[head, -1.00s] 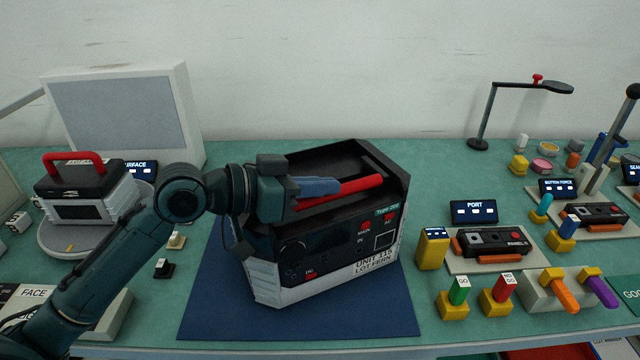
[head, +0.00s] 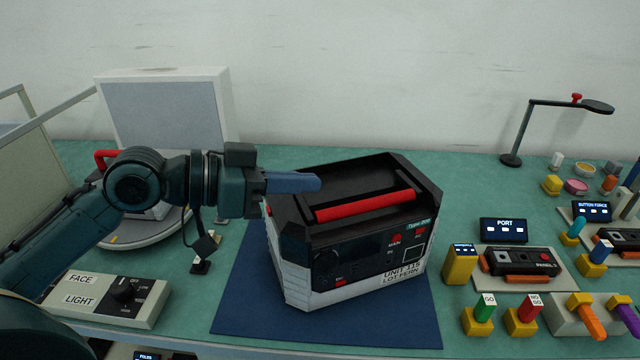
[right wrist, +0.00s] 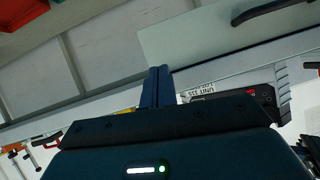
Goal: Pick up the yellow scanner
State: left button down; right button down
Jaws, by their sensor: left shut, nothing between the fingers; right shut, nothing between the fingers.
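The yellow scanner (head: 460,264) is a small upright yellow block with a dark blue screen on top. In the head view it stands on the bench just right of the blue mat. My left gripper (head: 318,182) is shut and empty, over the left part of the black unit and well left of the scanner. My right gripper (right wrist: 158,88) shows only in the right wrist view, with its blue fingers shut together and empty. A bit of yellow shows left of its fingers there; I cannot tell whether it is the scanner.
The black and white unit (head: 350,262) with a red handle (head: 365,206) stands on the blue mat (head: 240,315). Right of the scanner are a panel device (head: 515,262), the PORT display (head: 503,230) and green and red plungers. A FACE LIGHT switch box (head: 105,298) is at left.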

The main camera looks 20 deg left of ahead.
aim_at(461, 259)
jog(key=k, duration=1)
